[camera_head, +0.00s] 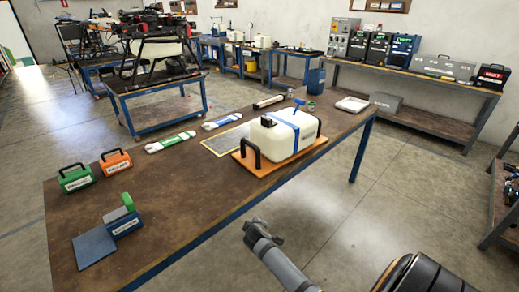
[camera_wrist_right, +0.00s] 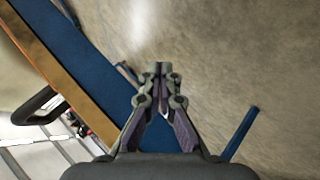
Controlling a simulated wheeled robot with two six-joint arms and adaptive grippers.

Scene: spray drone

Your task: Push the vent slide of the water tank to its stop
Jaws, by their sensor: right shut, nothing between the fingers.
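The white water tank (camera_head: 272,141) stands on an orange board (camera_head: 247,164) near the front edge of the table (camera_head: 185,200). A blue strap (camera_head: 294,134) runs over the tank. A small black part (camera_head: 268,122) and a blue part (camera_head: 299,102) sit on top; I cannot tell which is the vent slide or where it stands. My right gripper (camera_head: 256,230) is off the table's front edge, apart from the tank, and it is shut and empty in the right wrist view (camera_wrist_right: 157,72). My left gripper is not in view.
Green (camera_head: 75,178) and orange (camera_head: 116,163) cases and a blue stand (camera_head: 122,222) are at the left. A white tray (camera_head: 352,104) lies beyond the tank. The tabletop before the board is clear.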

